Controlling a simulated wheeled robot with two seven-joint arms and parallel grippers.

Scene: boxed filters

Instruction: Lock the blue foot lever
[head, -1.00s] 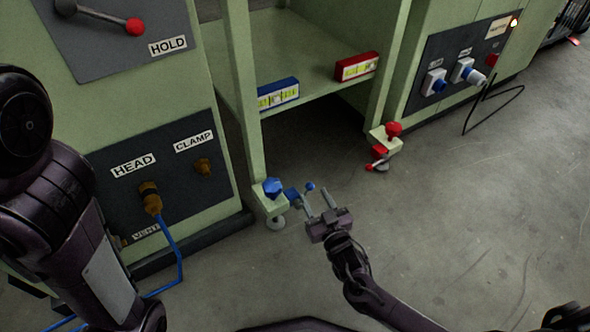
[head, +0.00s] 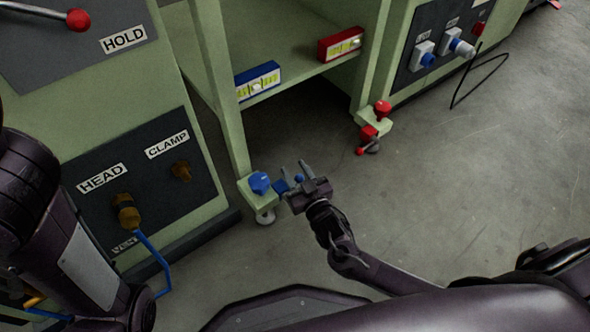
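The blue foot lever (head: 281,187) sticks out from the green foot bracket (head: 257,194) at the front left leg of the machine bay. Those fingers are apart, and I cannot tell whether either touches the lever. A blue star knob (head: 260,182) sits on top of the bracket.
A matching red knob (head: 382,107) and red lever (head: 362,151) are on the right leg. Blue (head: 258,83) and red (head: 341,45) level boxes sit on the shelf. A blue hose (head: 151,249) hangs at left. The floor to the right is mostly clear.

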